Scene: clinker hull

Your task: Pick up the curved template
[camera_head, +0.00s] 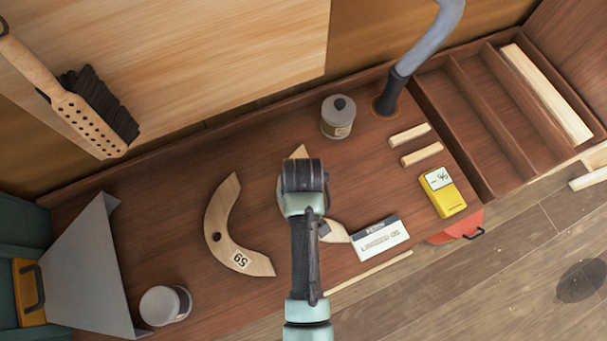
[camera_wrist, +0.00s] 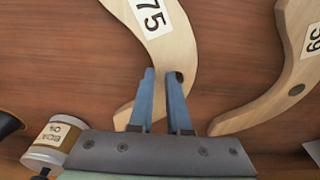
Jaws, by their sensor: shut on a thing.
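A pale wooden curved template marked 75 (camera_wrist: 172,45) lies under my gripper in the wrist view. In the head view, its upper end (camera_head: 301,152) and lower right end (camera_head: 335,234) show on either side of my arm, which hides its middle. My gripper (camera_wrist: 161,78) is shut on this template, one blue finger on each side of its narrow part. In the head view my gripper (camera_head: 304,176) points down and its fingertips are hidden. A second curved template marked 59 (camera_head: 222,232) lies to the left on the bench; it also shows at the right of the wrist view (camera_wrist: 290,62).
A lidded tin (camera_head: 338,119), short wood strips (camera_head: 421,154), a yellow box (camera_head: 441,192) and a white-and-grey card box (camera_head: 380,236) lie to the right. A grey metal piece (camera_head: 85,262) and a pot (camera_head: 160,305) stand left. A divided tray (camera_head: 487,125) is at upper right.

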